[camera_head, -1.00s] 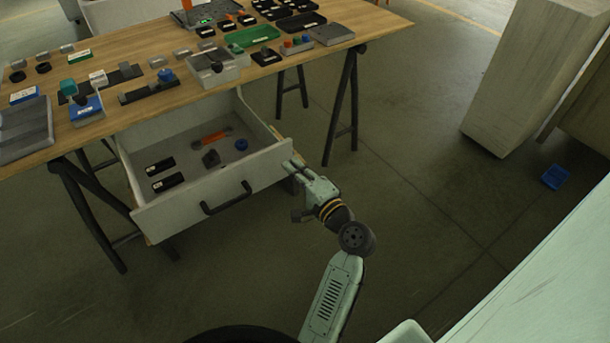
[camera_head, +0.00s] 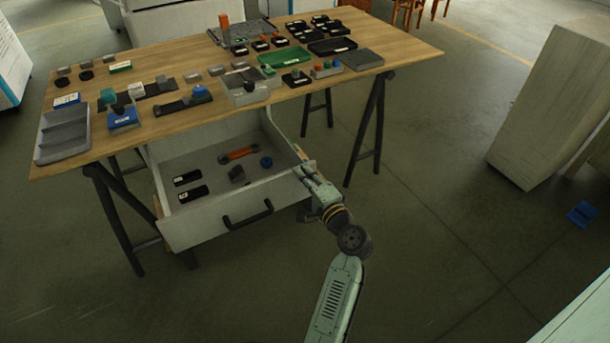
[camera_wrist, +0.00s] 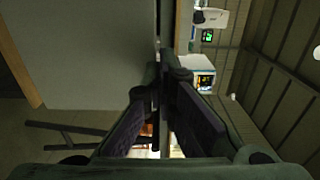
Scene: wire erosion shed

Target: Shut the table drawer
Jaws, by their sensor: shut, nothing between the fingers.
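The table drawer (camera_head: 205,230) is pulled out from under the wooden table (camera_head: 190,126). Its pale front has a dark bar handle (camera_head: 248,215). Inside lie two black labelled items (camera_head: 190,186), an orange tool (camera_head: 238,154), a blue ring (camera_head: 266,161) and a dark grey piece (camera_head: 238,174). My gripper (camera_head: 303,170) is shut and empty, at the right end of the drawer front. In the wrist view, my gripper (camera_wrist: 162,75) has its fingers at the edge of a pale panel that looks like the drawer front. Whether they touch it I cannot tell.
The tabletop bears several trays and small parts, including a green tray (camera_head: 284,62) and a grey bin (camera_head: 62,135). Black trestle legs (camera_head: 366,130) stand either side of the drawer. A pale cabinet (camera_head: 550,110) and a blue item (camera_head: 581,214) are at right, with open floor between.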

